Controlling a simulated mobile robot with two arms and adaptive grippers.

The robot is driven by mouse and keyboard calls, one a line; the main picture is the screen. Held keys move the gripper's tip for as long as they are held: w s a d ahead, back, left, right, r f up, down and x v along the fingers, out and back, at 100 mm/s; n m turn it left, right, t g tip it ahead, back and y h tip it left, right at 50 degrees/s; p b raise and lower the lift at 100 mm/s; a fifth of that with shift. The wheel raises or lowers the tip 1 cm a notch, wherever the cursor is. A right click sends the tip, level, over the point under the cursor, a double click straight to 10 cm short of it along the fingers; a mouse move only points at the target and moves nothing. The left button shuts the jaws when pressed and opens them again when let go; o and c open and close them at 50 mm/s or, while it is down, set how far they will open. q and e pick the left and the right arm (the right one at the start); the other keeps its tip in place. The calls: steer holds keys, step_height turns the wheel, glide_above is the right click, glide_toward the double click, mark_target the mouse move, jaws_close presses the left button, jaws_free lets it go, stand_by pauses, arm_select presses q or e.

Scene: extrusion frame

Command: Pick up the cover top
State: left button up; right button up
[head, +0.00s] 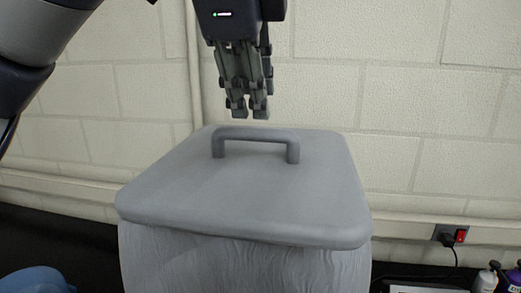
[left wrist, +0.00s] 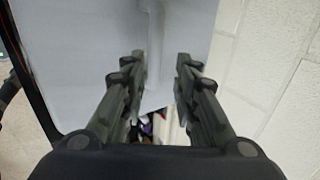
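The cover top (head: 235,195) is a grey square lid with rounded corners. It lies on a grey container (head: 240,270) whose side looks ridged. A raised bar handle (head: 256,137) stands on the lid. My left gripper (head: 248,110) points down just above the handle, apart from it. In the left wrist view the two fingers (left wrist: 160,65) are spread with nothing held, and the pale cover (left wrist: 85,45) lies beyond them. The handle (left wrist: 155,45) appears between the fingers there. My right gripper is not in view.
A pale block wall (head: 400,110) stands close behind the container. The table (head: 55,240) is dark. A blue object (head: 35,280) is at lower left. A white bottle (head: 486,279) and an outlet with a red switch (head: 459,236) are at right.

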mark_target(250, 131)
arm_select(q)
steer(key=f, duration=0.1)
steer(key=w+f, duration=0.1)
steer(key=shift+f+p, duration=0.35)
steer(key=p+x, duration=0.2)
steer(key=x, duration=0.3)
steer(key=shift+w+a+f+p, duration=0.2)
steer(key=shift+a+p, duration=0.2)
steer(key=shift+w+f, duration=0.1)
steer(key=shift+f, duration=0.1)
steer(key=shift+w+d+f, duration=0.1)
jaws_close()
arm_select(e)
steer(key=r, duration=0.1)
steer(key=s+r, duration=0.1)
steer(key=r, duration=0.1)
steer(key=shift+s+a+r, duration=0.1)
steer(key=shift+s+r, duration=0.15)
